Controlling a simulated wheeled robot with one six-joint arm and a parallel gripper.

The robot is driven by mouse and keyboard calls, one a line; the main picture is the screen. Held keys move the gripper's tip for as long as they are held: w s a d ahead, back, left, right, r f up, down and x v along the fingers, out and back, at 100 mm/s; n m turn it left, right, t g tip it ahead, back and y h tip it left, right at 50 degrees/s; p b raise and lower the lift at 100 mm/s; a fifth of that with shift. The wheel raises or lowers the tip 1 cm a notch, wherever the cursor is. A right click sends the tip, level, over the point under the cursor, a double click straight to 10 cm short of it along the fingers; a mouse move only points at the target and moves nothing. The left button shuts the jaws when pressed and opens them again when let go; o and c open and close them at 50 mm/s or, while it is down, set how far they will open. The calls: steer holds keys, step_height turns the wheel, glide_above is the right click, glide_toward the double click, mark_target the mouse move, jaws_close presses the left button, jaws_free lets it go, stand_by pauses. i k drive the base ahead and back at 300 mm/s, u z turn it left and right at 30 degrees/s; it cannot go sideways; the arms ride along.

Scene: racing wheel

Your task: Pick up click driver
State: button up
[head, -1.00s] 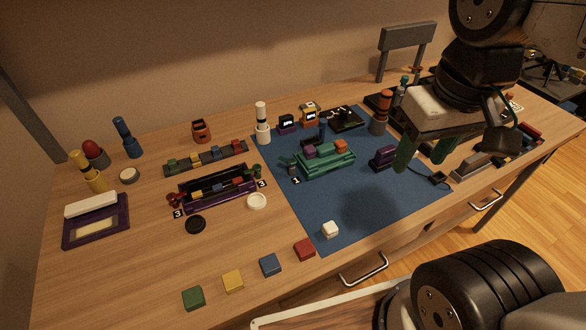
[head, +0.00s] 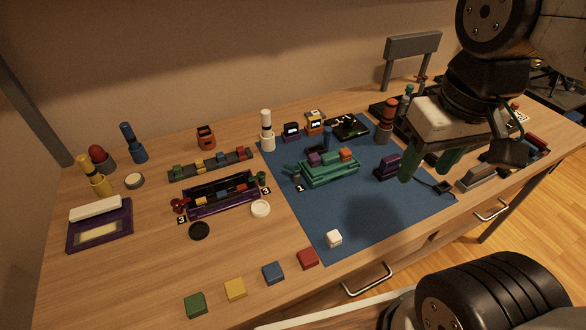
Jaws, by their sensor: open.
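I cannot tell for certain which thing is the click driver.
A green holder (head: 330,173) with small blocks sits on the blue mat (head: 315,215). A purple block (head: 387,167) stands close left of my gripper. A purple tray (head: 195,211) and coloured cubes are on the left half. The front of the mat is mostly clear.

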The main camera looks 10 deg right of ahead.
mark_target(391, 104)
steer(key=k, duration=1)
steer(key=z, duration=1.8)
steer(key=i, duration=1.5)
steer(key=u, duration=2.1)
steer(key=i, duration=0.5)
steer(key=u, duration=0.05)
